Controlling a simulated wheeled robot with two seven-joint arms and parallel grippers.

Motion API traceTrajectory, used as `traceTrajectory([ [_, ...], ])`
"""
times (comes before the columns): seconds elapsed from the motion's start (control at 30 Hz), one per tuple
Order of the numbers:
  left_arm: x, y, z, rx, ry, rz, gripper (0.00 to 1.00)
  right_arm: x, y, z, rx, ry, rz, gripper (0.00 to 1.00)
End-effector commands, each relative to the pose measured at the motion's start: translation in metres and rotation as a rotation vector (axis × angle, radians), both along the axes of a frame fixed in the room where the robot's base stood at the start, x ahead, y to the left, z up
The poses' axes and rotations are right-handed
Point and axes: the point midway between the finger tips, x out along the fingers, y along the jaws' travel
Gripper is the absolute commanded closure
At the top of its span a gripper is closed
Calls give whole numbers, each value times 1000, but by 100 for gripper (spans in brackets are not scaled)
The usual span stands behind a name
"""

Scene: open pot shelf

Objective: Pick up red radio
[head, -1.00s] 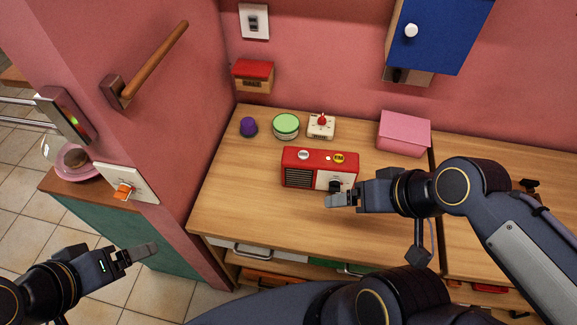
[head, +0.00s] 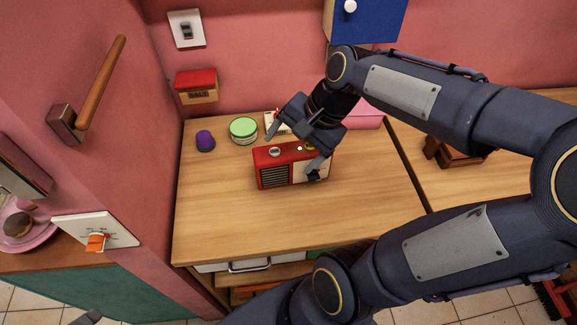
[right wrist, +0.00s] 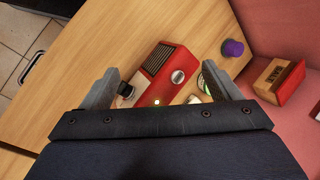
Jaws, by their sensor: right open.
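The red radio (head: 277,168) stands upright on the wooden counter, with a dark grille at its left and a pale panel at its right. My right gripper (head: 293,155) is open above the radio's right part, one finger behind it and one in front. In the right wrist view the radio (right wrist: 170,62) lies between and beyond the two spread fingers of the right gripper (right wrist: 165,90). I cannot tell whether a finger touches it. My left gripper (head: 86,317) shows only as a tip at the bottom left edge; its jaws cannot be made out.
A green-lidded tin (head: 243,130) and a purple-topped item (head: 205,140) stand behind left of the radio. A white item (head: 271,121) and a pink box (head: 362,117) are partly hidden by my right arm. The counter (head: 225,235) in front is clear. A blue cabinet (head: 375,22) hangs above.

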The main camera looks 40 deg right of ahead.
Motion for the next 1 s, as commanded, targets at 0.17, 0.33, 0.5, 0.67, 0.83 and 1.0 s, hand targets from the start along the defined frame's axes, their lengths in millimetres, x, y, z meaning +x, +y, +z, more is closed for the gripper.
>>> traceTrajectory([
  [0.17, 0, 0, -17, 0, 0, 0, 17, 31, -32, -30, 105, 179, -313, 16],
  [0.33, 0, 0, -28, 0, 0, 0, 17, 56, -65, -60, 193, 349, -627, 16],
  [0.5, 0, 0, -31, 0, 0, 0, 17, 64, -76, -73, 227, 416, -758, 16],
  [0.67, 0, 0, -31, 0, 0, 0, 17, 67, -71, -88, 229, 421, -764, 16],
  [0.83, 0, 0, -29, 0, 0, 0, 17, 70, -63, -106, 228, 421, -762, 16],
  [1.0, 0, 0, -28, 0, 0, 0, 17, 74, -53, -130, 229, 420, -762, 16],
])
